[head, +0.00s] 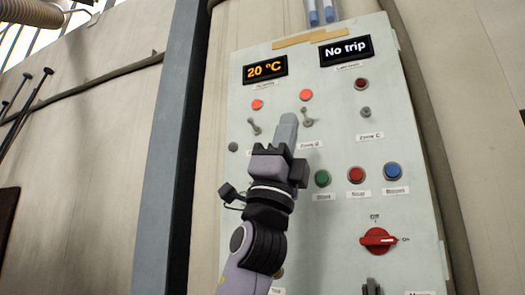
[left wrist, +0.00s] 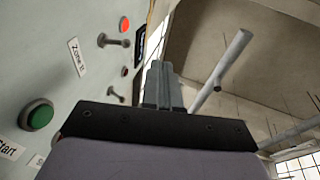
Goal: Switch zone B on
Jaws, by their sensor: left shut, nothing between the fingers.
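The zone B toggle switch (head: 307,122) is on the grey control panel, above the Zone B label (head: 309,146). Its lever appears to tilt upward. The red lamp (head: 306,95) above it is lit. The switch (left wrist: 113,41), lamp (left wrist: 124,24) and label (left wrist: 78,57) also show in the left wrist view. My left gripper (head: 287,122) is shut and empty, its tip just left of the zone B switch in the head view. It also shows in the left wrist view (left wrist: 162,82). I cannot tell whether it touches the switch. My right gripper is not in view.
To the left, another toggle (head: 254,127) has a lit red lamp (head: 257,104). The zone C toggle (head: 365,112) has a dark lamp (head: 361,84). Below are green (head: 322,178), red (head: 356,174) and blue (head: 393,172) buttons and a red rotary switch (head: 378,239). A display reads "No trip" (head: 346,50).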

